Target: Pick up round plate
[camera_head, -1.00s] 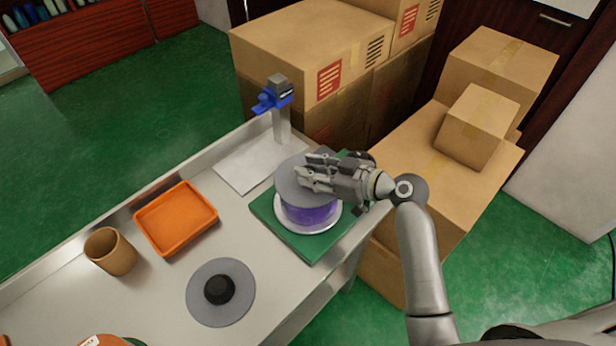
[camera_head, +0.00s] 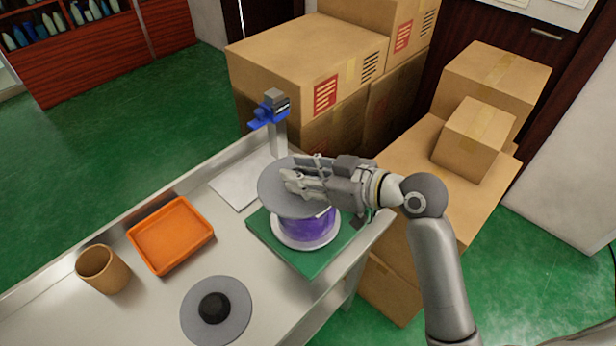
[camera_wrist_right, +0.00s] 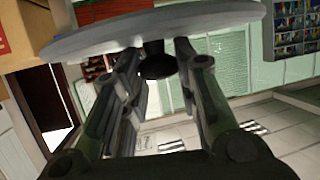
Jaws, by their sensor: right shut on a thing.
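A grey round plate (camera_head: 270,197) is held by my right gripper (camera_head: 293,180) just above the purple roll (camera_head: 303,227), slightly to its left. In the right wrist view the plate (camera_wrist_right: 90,42) spans the top, and its dark knob (camera_wrist_right: 157,65) sits between the fingers. The roll rests on a white round base (camera_head: 300,243) on a green square board (camera_head: 305,262). A second grey round plate (camera_head: 238,310) with a black knob lies flat on the table at the front. My left gripper is not in view.
An orange tray (camera_head: 171,236) and a brown cup (camera_head: 102,269) stand on the grey table (camera_head: 150,310) to the left. A post with a blue clamp (camera_head: 272,115) rises behind the roll. Cardboard boxes (camera_head: 290,65) stand behind and to the right.

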